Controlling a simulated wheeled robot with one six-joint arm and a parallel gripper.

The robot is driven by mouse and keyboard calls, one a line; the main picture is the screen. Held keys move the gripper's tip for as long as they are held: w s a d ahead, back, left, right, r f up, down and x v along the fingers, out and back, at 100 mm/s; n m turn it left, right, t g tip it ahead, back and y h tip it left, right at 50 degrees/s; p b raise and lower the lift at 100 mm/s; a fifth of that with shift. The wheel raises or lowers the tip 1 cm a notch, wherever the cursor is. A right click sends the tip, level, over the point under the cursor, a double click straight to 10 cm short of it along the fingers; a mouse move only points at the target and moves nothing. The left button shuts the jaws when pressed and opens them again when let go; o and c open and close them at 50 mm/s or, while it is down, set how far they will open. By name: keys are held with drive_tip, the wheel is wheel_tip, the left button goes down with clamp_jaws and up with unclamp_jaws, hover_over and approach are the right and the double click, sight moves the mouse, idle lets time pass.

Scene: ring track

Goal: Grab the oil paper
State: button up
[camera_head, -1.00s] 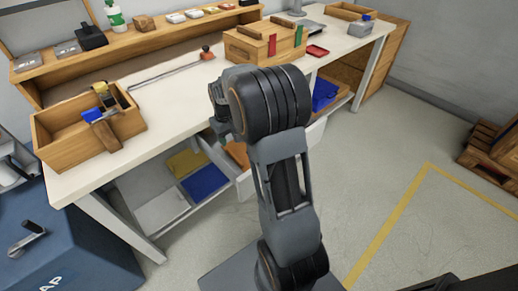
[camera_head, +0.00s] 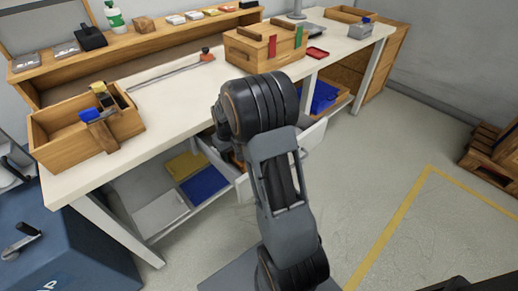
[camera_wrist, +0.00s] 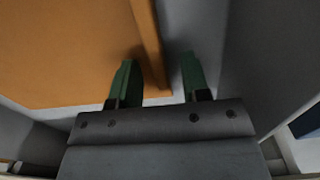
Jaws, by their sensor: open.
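A flat orange-brown piece, which I take for the oil paper (camera_wrist: 60,55), fills the left of the wrist view. It has a raised or thick right edge and lies inside a grey drawer (camera_wrist: 240,60). My gripper (camera_wrist: 158,72) is open, its green fingertips either side of that edge. I cannot tell whether they touch it. In the head view my arm hides the gripper and nearly all of the orange piece, inside the open drawer under the bench.
The white workbench (camera_head: 185,98) stands above the drawer. A wooden bin (camera_head: 60,150) and a wooden box (camera_head: 262,52) stand on it. Yellow and blue sheets (camera_head: 205,183) lie on the lower shelf.

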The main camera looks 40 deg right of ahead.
drive_tip(key=shift+c, duration=0.4)
clamp_jaws()
drive_tip(key=shift+r, duration=0.1)
